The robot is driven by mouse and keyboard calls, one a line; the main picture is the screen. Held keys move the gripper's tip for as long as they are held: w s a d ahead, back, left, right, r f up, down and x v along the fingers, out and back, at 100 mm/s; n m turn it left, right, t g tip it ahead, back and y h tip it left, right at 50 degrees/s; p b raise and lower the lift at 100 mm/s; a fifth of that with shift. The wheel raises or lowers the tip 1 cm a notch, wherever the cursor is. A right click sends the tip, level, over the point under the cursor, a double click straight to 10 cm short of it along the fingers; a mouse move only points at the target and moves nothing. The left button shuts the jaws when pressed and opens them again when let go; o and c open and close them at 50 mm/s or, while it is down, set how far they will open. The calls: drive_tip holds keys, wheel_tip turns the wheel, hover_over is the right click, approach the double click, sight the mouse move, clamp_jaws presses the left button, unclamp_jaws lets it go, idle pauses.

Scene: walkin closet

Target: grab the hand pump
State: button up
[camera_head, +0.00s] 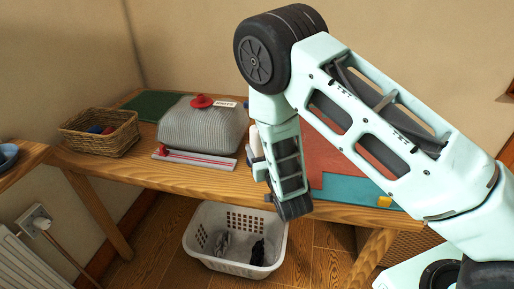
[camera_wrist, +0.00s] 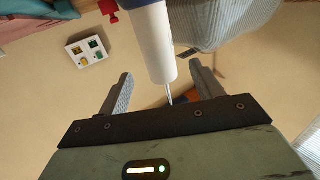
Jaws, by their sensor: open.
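The hand pump, a white cylinder (camera_wrist: 150,42) with a thin metal needle and a dark blue part at its far end, shows in the wrist view. My gripper (camera_wrist: 160,70) is open. In that picture the pump's needle end lies between its two grey fingers, and the needle points toward the palm. I see no clear contact with either finger. In the head view my arm hangs down at the front edge of the wooden bench (camera_head: 180,183) and hides much of this spot. A pale shape beside the wrist there may be the pump.
A grey ribbed bag (camera_head: 198,128) with a red cap (camera_head: 201,101) is left of my arm. A red-and-white strip (camera_head: 196,158) lies before it. A wicker basket (camera_head: 100,132) is farther left. A white laundry basket (camera_head: 235,240) stands on the floor below.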

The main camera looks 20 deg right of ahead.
sight(257, 136)
drive_tip(key=shift+w+p, duration=0.6)
drive_tip(key=shift+w, duration=2.65)
clamp_jaws()
